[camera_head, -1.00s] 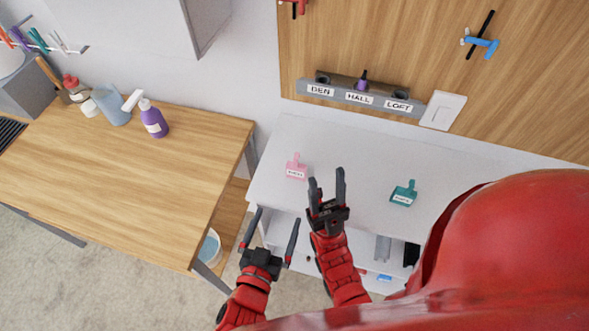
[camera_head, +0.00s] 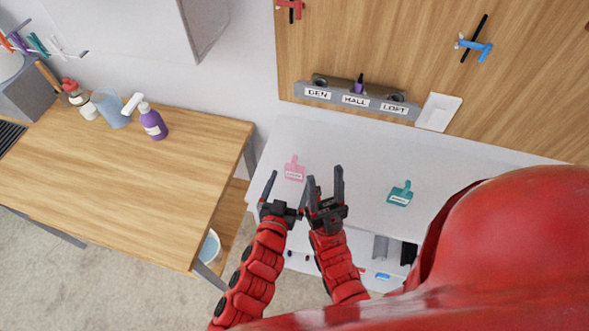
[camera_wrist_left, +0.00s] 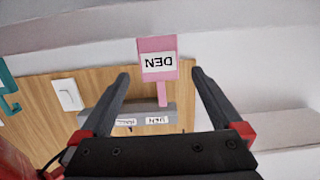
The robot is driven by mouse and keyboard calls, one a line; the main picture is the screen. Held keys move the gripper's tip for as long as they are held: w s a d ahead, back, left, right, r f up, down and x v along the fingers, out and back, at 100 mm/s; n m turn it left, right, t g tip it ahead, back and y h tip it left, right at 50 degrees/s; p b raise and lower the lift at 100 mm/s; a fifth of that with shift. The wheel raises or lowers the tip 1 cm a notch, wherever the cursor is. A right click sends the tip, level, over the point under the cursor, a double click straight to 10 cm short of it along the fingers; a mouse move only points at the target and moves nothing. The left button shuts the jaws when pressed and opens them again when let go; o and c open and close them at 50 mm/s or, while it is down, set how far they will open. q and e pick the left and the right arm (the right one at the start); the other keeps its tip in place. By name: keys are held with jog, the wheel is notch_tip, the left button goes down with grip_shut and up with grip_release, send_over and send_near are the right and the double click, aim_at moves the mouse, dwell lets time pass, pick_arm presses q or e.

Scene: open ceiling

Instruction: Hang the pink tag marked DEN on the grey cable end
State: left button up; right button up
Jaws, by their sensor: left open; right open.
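The pink tag (camera_head: 294,169) lies on the white surface, and its label reads DEN, upside down, in the left wrist view (camera_wrist_left: 158,62). My left gripper (camera_head: 289,184) is open and empty on the near side of the tag, which appears between and beyond its fingertips in the wrist view. My right gripper (camera_head: 326,176) is open and empty, close beside the left one. A grey bar (camera_head: 337,98) labelled DEN, HALL and LOFT is at the back. A purple piece (camera_head: 360,83) stands at HALL; dark round openings show at DEN and LOFT. I cannot pick out the grey cable end.
A teal tag (camera_head: 400,194) lies to the right on the white surface (camera_head: 345,150). A white switch plate (camera_head: 438,111) is right of the bar. A wooden table (camera_head: 120,185) with bottles is at left. The white surface between tags and bar is clear.

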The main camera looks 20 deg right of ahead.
aim_at(294, 174)
pick_arm(q)
jog(key=shift+w+d+p, duration=0.2)
jog(key=shift+w+p, duration=0.1)
jog(key=p+x, duration=0.1)
jog(key=x, duration=0.2)
jog(key=shift+f+p, duration=0.1)
jog(key=shift+p, duration=0.25)
jog(key=shift+w+d+f, duration=0.15)
jog(key=shift+w+d, duration=0.2)
jog(key=shift+w, duration=0.1)
